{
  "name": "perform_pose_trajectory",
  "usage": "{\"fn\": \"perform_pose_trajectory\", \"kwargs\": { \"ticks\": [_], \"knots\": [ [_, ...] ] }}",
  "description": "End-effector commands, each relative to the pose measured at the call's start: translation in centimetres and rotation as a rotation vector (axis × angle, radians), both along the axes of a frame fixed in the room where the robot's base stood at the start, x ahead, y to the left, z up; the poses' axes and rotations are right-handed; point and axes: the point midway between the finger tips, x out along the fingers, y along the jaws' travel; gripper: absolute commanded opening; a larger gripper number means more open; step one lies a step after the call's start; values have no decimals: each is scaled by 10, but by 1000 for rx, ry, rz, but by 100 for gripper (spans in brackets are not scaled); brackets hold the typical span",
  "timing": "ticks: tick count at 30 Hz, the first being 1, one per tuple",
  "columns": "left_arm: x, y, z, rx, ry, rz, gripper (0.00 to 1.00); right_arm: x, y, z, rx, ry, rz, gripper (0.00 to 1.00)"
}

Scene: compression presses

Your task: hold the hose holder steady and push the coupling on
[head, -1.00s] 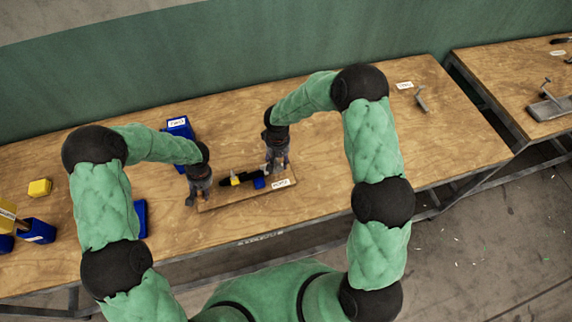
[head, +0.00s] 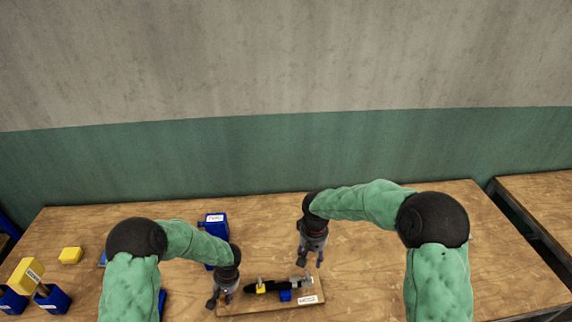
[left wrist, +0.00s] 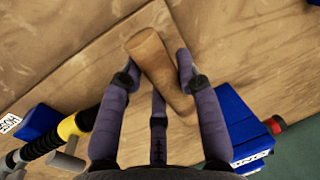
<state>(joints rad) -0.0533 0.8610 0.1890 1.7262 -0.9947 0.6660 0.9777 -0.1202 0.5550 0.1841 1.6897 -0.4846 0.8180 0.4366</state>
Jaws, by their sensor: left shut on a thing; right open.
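The hose holder (head: 234,311) is a flat wooden board at the front of the bench. A black hose (head: 270,287) with a yellow collar (head: 260,288) lies along it beside a blue block (head: 285,296). A silver coupling (head: 302,281) shows at the hose's right end; how far on it sits is too small to tell. My left gripper (head: 217,302) is at the board's left end. In the left wrist view it (left wrist: 157,72) is shut on a brown wooden handle (left wrist: 155,52). My right gripper (head: 311,262) is open and empty just above the coupling.
A labelled blue bin (head: 214,224) stands behind the board. A yellow block (head: 70,255) and blue bins (head: 52,299) are at the left. The bench right of the board is clear. A second table (head: 540,190) stands at the far right.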

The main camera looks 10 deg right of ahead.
Motion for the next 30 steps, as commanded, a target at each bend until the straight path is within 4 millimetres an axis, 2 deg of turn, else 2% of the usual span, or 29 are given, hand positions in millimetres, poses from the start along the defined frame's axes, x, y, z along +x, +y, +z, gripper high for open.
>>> {"fn": "perform_pose_trajectory", "kwargs": {
  "ticks": [1,2,4,5,17,22,30],
  "knots": [
    [-3,-1,-3,0,7,-1,0,0,0,0,0,0,0,50],
    [-3,-1,-3,0,7,-1,37,0,0,0,0,0,0,50],
    [-3,-1,-2,0,7,-1,56,0,0,0,0,0,0,50],
    [-3,-1,-2,0,6,-1,61,0,0,0,0,0,0,50],
    [0,-1,4,0,1,0,61,0,0,0,0,0,0,50],
    [1,-6,26,0,-3,-1,61,0,0,0,0,0,0,50],
    [1,-16,78,0,-2,-1,61,0,0,0,0,0,0,50]
  ]
}}
